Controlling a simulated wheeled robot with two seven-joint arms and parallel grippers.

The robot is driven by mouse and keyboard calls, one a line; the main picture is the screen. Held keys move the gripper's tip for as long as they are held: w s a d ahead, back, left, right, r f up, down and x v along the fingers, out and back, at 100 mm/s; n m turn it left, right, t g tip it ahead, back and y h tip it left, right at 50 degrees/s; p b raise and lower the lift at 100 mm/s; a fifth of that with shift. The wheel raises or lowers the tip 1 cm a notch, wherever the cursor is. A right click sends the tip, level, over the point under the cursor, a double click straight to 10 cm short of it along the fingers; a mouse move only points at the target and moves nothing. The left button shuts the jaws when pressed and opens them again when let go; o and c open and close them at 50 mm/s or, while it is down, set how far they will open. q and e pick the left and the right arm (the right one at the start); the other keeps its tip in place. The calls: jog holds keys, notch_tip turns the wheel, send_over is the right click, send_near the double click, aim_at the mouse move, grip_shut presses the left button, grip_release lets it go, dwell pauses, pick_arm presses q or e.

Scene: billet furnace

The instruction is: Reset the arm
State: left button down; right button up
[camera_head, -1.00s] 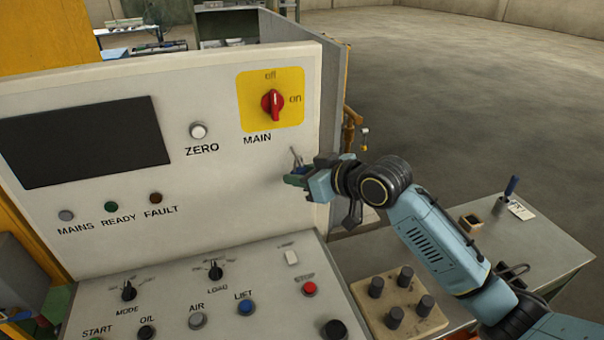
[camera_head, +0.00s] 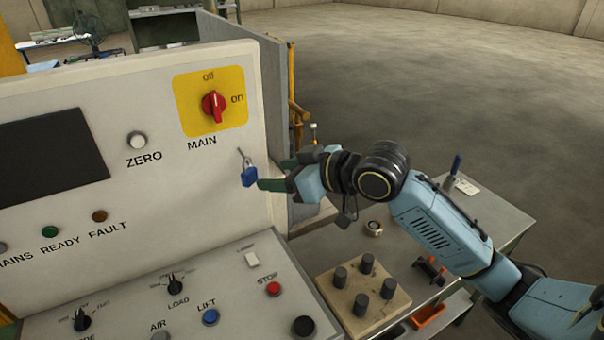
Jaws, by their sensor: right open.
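My right arm comes in from the right, and its gripper (camera_head: 274,175) is beside the right edge of the upright control panel (camera_head: 150,190). Its green-tipped fingers are open, with nothing seen between them. A blue padlock (camera_head: 249,177) hangs on the panel just left of the fingertips, with a small gap in the picture. The red main switch (camera_head: 214,105) sits on a yellow plate above the padlock, its handle close to upright. My left gripper is out of view.
The sloping desk (camera_head: 225,300) below carries knobs and buttons, including a red STOP button (camera_head: 273,289). Right of it, a grey table (camera_head: 480,220) holds a block with dark pegs (camera_head: 345,300), a tape roll (camera_head: 373,228) and a blue-handled tool (camera_head: 453,168). Open floor lies beyond.

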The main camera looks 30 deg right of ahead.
jog(key=v, duration=0.5)
jog(key=s+a+f+m+g+h, duration=0.15)
jog(key=s+f, duration=0.25)
jog(key=f, duration=0.4)
jog(key=s+f+m+g+h, duration=0.15)
jog(key=s+f, duration=0.25)
jog(key=f, duration=0.4)
jog(key=s+d+f+m+g+h, duration=0.1)
jog(key=s+f+g+h, duration=0.15)
jog(key=s+f, duration=0.45)
jog(key=s+f+g+h, duration=0.2)
jog(key=s+f+g, duration=0.15)
jog(key=s, duration=0.55)
notch_tip(320, 180, down, 28)
jog(key=s+b, duration=0.2)
jog(key=b, duration=0.3)
jog(key=s+d+f+g+b, duration=0.1)
jog(key=s+d+f+b, duration=0.2)
jog(key=s+f, duration=1.3)
notch_tip(320, 180, down, 3)
jog(key=shift+f+g, duration=0.1)
jog(key=shift+g, duration=0.2)
jog(key=shift+d, duration=0.1)
jog(key=shift+c, duration=0.4)
